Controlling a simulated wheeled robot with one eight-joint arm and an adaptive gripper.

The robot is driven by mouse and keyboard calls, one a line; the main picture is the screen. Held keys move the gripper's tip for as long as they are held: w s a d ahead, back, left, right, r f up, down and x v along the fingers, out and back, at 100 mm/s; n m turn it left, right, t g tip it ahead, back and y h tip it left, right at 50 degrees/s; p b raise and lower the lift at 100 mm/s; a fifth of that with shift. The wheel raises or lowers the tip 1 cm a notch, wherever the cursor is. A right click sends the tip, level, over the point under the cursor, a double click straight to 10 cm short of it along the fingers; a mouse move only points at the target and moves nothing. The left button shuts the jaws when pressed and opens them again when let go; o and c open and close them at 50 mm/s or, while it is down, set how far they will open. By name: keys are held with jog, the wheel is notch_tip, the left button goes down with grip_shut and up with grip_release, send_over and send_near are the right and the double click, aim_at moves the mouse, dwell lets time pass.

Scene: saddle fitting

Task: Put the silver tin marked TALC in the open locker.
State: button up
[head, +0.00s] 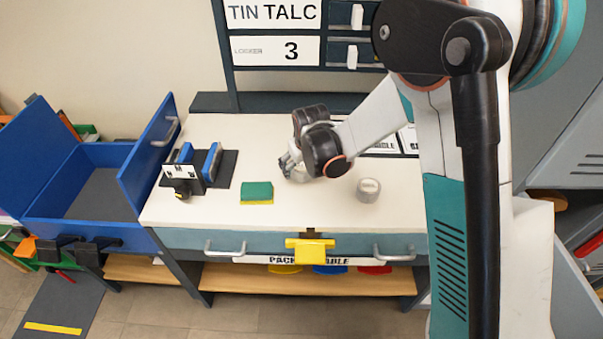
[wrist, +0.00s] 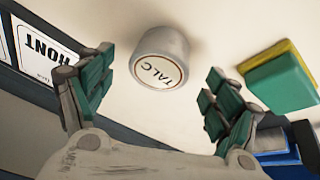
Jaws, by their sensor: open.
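The silver tin marked TALC (wrist: 160,62) stands on the table, its label readable in the wrist view, ahead of and between my open fingers. In the head view a pale tin (head: 299,174) mostly hidden by my gripper (head: 288,163) appears to be this one. My gripper is open and empty, low over the back middle of the table; it also shows in the wrist view (wrist: 155,108). A second silver tin (head: 368,190) stands farther right, its label unreadable. A board reads TIN TALC (head: 272,13) and LOCKER 3 (head: 277,51). I cannot make out an open locker.
A green and yellow sponge (head: 257,192) lies left of my gripper, also in the wrist view (wrist: 282,78). A black and blue fixture (head: 197,170) stands farther left. An open blue box (head: 95,158) is beside the table. Grey vented panels (head: 585,170) stand at right.

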jog(key=shift+x, duration=1.2)
jog(key=c, duration=1.4)
jog(key=shift+r, duration=0.2)
